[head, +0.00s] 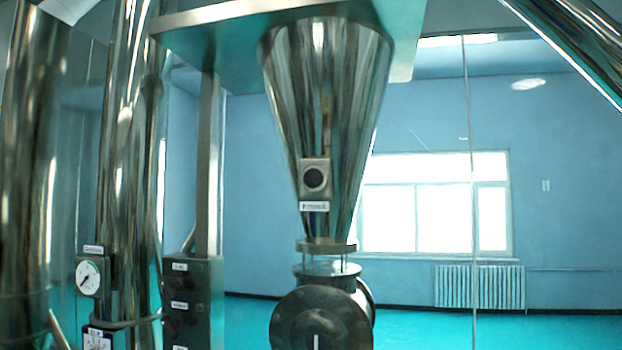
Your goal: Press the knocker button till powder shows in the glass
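A steel cone hopper (345,90) hangs in the middle of the head view, narrowing downward. On its lower front is a small grey box with a round dark button (315,179), likely the knocker button. A white label (314,206) sits just below it, too small to read. Under the cone's bottom flange (326,246) is a short clear section (324,264), which looks like the glass. It looks empty, with no powder visible in it. My gripper is not in view, so its distance from the button cannot be told.
A dark round-faced housing (322,318) sits below the clear section. Left stand steel pipes (130,170), a dial gauge (88,278) and a dark labelled control box (193,300). A steel plate (220,20) spans above. Open floor (420,328) shows at right, before a window and radiator (480,287).

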